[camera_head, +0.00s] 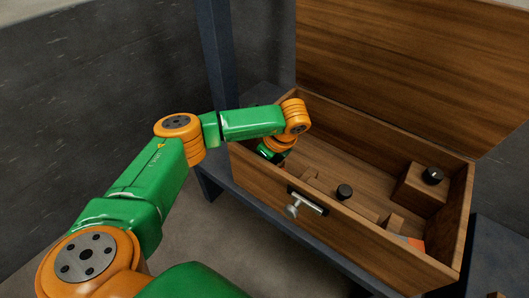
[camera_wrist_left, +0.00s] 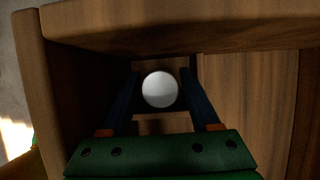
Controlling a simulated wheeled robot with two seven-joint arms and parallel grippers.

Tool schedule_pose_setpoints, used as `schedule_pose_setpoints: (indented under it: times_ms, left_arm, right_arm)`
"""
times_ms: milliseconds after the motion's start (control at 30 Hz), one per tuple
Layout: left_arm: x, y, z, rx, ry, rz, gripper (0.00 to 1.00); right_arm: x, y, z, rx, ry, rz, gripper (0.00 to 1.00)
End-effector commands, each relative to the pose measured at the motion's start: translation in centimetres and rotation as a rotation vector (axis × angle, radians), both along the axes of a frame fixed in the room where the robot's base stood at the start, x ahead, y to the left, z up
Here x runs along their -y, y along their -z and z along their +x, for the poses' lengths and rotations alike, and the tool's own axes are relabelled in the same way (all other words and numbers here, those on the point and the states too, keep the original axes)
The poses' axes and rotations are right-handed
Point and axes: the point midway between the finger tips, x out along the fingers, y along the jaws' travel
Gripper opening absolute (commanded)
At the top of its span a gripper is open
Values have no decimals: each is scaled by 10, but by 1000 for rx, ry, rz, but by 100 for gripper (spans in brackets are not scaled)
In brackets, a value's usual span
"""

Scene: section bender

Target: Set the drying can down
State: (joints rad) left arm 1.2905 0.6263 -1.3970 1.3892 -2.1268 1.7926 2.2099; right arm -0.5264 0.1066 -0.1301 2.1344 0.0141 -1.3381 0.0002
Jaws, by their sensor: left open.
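A round white top (camera_wrist_left: 160,90), which I take to be the drying can, shows in the left wrist view. It sits in a narrow wooden compartment near the chest's left end. My left gripper (camera_wrist_left: 160,74) is open, with one dark finger on each side of the round top. I cannot tell whether the fingers touch it. In the head view my left arm reaches over the front wall into the open wooden chest (camera_head: 365,240); its fingers and the can are hidden there. My right gripper is not in view.
The raised lid (camera_head: 420,60) stands behind the chest. A metal latch (camera_head: 305,200) is on the front wall. The chest's middle floor is clear.

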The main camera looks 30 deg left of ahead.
Motion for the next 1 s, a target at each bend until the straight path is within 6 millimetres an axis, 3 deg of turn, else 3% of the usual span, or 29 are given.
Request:
schedule_pose_setpoints:
  times_ms: [433,700,1000]
  left_arm:
    - [38,-89,-3,2,3,0,63]
    - [45,-104,-4,0,0,0,63]
    - [46,-103,-4,0,1,0,63]
  right_arm:
    - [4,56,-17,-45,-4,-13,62]
    - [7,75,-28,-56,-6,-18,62]
    - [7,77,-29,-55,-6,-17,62]
